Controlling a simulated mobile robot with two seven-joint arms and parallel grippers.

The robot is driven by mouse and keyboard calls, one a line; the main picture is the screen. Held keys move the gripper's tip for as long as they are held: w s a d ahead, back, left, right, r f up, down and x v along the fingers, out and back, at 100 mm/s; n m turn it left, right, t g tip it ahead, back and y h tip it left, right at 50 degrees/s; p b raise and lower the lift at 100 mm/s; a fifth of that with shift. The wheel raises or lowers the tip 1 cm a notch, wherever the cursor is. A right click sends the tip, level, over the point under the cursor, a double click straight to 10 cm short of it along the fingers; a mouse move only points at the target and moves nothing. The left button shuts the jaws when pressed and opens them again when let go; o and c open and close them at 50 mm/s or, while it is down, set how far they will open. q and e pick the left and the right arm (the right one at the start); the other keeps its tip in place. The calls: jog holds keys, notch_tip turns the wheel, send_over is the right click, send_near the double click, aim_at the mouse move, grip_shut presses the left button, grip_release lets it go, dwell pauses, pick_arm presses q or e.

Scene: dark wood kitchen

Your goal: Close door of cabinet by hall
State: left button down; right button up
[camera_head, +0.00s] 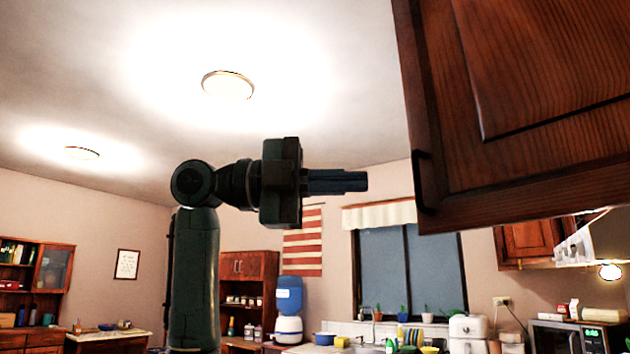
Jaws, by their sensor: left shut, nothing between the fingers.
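A dark wood cabinet door (540,90) with a recessed panel fills the upper right, close to me. A black bar handle (424,182) is at its lower left edge. My left gripper (362,181) is raised in the middle of the view and points right toward the handle. Its fingers are together and hold nothing, with a gap between their tips and the handle. From this view I cannot tell how far the door stands open. My right gripper does not show.
Behind are a window (408,270), a counter with a blue water dispenser (288,310), several small pots and a microwave (565,338). Another wall cabinet (527,243) hangs at the right. A wooden shelf unit (248,290) stands at the back. The air around the gripper is clear.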

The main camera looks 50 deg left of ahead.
pick_arm(q)
jog(key=w+d+p, duration=0.1)
jog(key=w+d, duration=0.1)
jog(key=w, duration=0.4)
jog(key=shift+w+d, duration=0.15)
jog(key=shift+d, duration=0.15)
jog(key=shift+w, duration=0.1)
